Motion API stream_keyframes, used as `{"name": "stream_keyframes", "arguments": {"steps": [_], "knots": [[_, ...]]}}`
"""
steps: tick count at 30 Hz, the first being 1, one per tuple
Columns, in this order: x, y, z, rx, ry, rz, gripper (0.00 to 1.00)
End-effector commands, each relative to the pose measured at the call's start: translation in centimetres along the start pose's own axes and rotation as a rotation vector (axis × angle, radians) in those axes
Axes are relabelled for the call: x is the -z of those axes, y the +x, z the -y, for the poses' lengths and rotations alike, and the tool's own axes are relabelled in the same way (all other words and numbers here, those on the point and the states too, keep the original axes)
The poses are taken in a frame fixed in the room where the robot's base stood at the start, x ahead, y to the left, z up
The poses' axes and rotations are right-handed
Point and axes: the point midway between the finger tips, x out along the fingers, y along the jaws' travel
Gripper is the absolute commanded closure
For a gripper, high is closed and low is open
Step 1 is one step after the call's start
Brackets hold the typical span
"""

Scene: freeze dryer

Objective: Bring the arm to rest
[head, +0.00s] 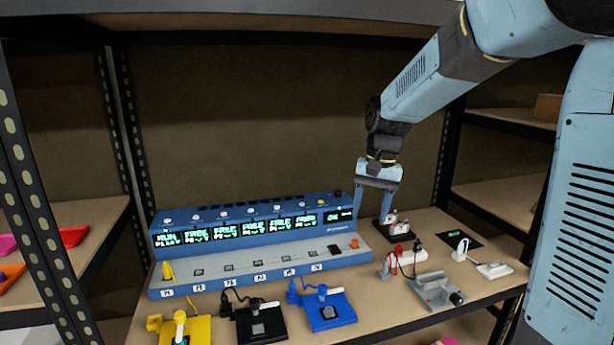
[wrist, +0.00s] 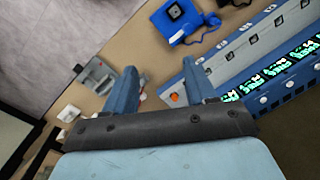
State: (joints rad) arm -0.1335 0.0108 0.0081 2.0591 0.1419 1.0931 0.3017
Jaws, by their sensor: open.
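My gripper (head: 374,200) hangs from my blue arm over the right end of the bench, with its fingers pointing down. In the wrist view the two blue fingers of my gripper (wrist: 163,85) stand apart with nothing held between them. I cannot tell whether the fingers touch that device.
The instrument has a row of lit displays and slots. Yellow (head: 195,330), black (head: 262,323) and blue (head: 325,310) fixtures stand before it. A grey metal fixture (head: 436,290) and a white piece (head: 495,270) lie at right. Shelf uprights (head: 126,140) flank the bench.

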Motion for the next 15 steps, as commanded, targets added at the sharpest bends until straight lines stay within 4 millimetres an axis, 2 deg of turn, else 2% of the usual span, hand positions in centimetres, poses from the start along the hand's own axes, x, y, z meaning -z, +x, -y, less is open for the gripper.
{"name": "stream_keyframes", "arguments": {"steps": [1, 6, 15], "knots": [[-1.0, -0.9, -0.7, 0.004, -0.009, -0.027, 0.44], [-3.9, -3.1, -3.0, 0.008, -0.051, -0.112, 0.44], [-9.4, -5.6, -6.8, 0.001, -0.122, -0.262, 0.44]]}}
